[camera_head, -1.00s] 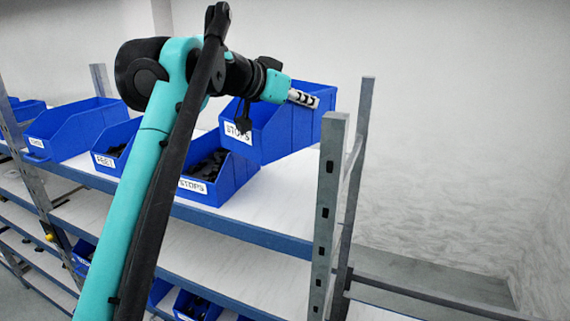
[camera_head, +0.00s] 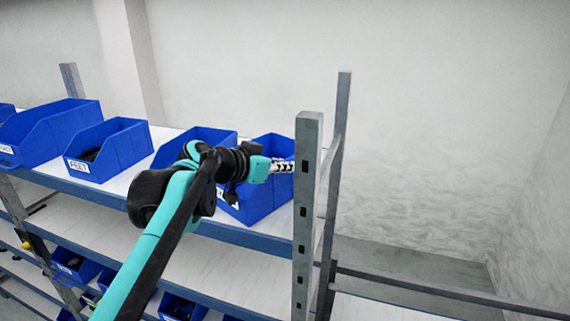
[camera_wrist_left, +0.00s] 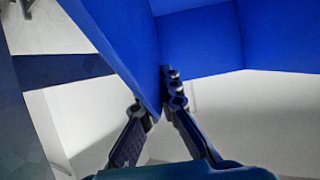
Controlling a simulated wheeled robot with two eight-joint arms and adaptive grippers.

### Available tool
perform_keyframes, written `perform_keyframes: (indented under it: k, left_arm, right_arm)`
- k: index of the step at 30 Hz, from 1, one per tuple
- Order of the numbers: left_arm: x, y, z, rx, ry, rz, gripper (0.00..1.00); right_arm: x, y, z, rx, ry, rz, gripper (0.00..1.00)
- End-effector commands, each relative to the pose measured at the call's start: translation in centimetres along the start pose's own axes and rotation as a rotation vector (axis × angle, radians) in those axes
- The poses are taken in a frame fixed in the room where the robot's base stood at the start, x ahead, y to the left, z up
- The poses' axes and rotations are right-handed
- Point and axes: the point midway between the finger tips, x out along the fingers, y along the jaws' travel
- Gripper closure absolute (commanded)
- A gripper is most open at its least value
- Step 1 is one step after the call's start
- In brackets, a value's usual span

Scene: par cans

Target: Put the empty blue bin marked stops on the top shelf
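The blue bin marked stops (camera_head: 262,205) is at the right end of the top shelf (camera_head: 110,190), beside the grey post. My arm covers its left part and most of its label. I cannot tell whether its base touches the shelf. My left gripper (camera_head: 286,167) is at the bin's upper right side. In the left wrist view its fingers (camera_wrist_left: 157,100) are on either side of the bin's blue wall (camera_wrist_left: 120,40), shut on it. My right gripper is not in view.
Another blue bin (camera_head: 210,135) stands just left, partly behind my arm. A FEET bin (camera_head: 125,150) and an open bin (camera_head: 48,135) stand farther left. The grey post (camera_head: 305,220) is close on the right. Lower shelves hold more bins (camera_head: 75,264).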

Motion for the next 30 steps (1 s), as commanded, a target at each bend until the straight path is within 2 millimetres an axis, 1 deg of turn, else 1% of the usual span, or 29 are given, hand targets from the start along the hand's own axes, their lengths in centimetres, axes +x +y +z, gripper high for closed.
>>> perform_keyframes:
  k: [8,9,11,12,20,22,26,29,30]
  left_arm:
    - [0.1,0.0,0.2,0.0,0.0,0.0,1.0]
    - [0.1,0.0,0.3,0.0,0.0,0.0,0.95]
    - [0.1,0.0,0.2,0.0,0.0,0.0,0.79]
    - [0.1,0.0,0.2,0.0,0.0,0.0,0.74]
    - [0.1,0.0,0.2,0.0,0.0,0.0,0.74]
    - [0.0,0.0,-0.1,0.0,0.0,0.0,0.74]
    - [-1.4,-0.1,0.0,-0.001,0.0,-0.002,0.74]
    - [-3.4,-0.1,0.1,-0.002,0.0,-0.003,0.74]
    - [-4.4,-0.1,0.1,-0.003,0.0,-0.004,0.74]
  right_arm:
    - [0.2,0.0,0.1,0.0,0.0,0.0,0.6]
    - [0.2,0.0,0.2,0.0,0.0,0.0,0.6]
    - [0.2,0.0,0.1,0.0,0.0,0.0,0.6]
    - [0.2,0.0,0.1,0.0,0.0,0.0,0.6]
    - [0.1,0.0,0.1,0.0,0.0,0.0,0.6]
    - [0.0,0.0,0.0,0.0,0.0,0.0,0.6]
    - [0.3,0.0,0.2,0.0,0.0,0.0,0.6]
    - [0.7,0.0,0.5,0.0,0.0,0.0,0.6]
    - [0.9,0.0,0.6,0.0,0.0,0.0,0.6]
